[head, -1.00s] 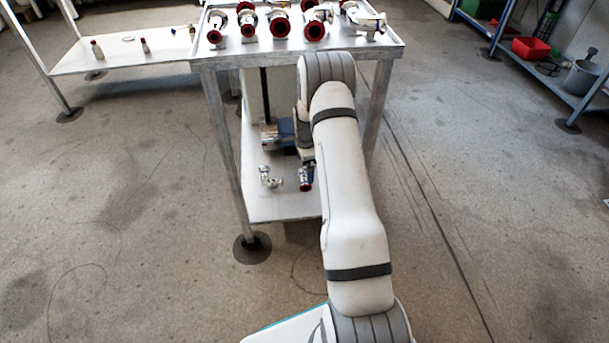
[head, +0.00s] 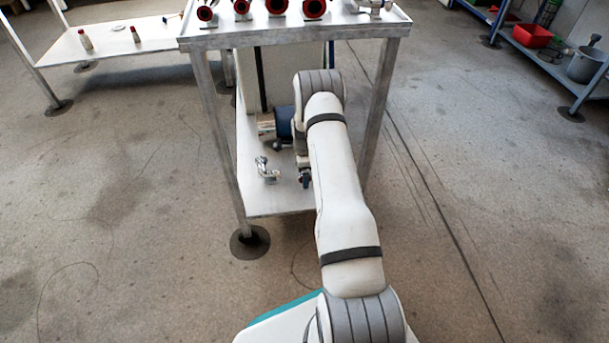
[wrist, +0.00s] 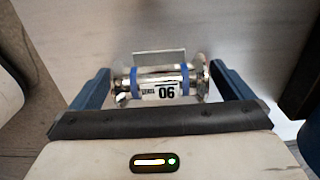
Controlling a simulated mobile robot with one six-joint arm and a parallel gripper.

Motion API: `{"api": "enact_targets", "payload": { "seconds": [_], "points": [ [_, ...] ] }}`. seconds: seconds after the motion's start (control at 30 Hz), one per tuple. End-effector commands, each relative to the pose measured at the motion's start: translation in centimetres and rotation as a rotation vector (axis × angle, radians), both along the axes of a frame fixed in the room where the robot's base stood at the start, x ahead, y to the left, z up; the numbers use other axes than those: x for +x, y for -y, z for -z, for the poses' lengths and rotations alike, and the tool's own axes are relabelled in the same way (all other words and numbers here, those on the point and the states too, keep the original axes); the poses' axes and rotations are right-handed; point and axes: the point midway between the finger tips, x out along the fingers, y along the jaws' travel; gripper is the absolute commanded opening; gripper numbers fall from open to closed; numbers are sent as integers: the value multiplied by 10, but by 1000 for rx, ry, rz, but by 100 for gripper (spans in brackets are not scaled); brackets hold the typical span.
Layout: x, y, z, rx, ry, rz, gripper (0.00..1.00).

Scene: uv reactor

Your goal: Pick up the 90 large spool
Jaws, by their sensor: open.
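A shiny metal spool (wrist: 150,72) with blue bands and a white label lies crosswise in the wrist view. The label's number appears upside down and reads as 90. My gripper (wrist: 160,70) is open, with one blue finger just beyond each flanged end of the spool. I cannot tell whether either finger touches it. In the head view my arm hides most of the gripper, and the spool cannot be made out clearly there.
A metal elbow fitting (head: 266,171) stands on the lower shelf (head: 270,202), left of my arm. A blue-and-metal device (head: 283,122) is behind it. Table legs (head: 222,150) flank the shelf. The upper tabletop (head: 300,30) holds several red-ended fittings.

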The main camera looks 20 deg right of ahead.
Motion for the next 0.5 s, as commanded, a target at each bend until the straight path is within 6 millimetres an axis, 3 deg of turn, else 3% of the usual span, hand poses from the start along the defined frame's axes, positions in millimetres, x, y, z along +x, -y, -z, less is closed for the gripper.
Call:
{"api": "enact_targets", "payload": {
  "seconds": [0.2,0.5],
  "points": [
    [0,1,0,0,1,0,99],
    [0,1,0,0,1,1,75]
  ]
}}
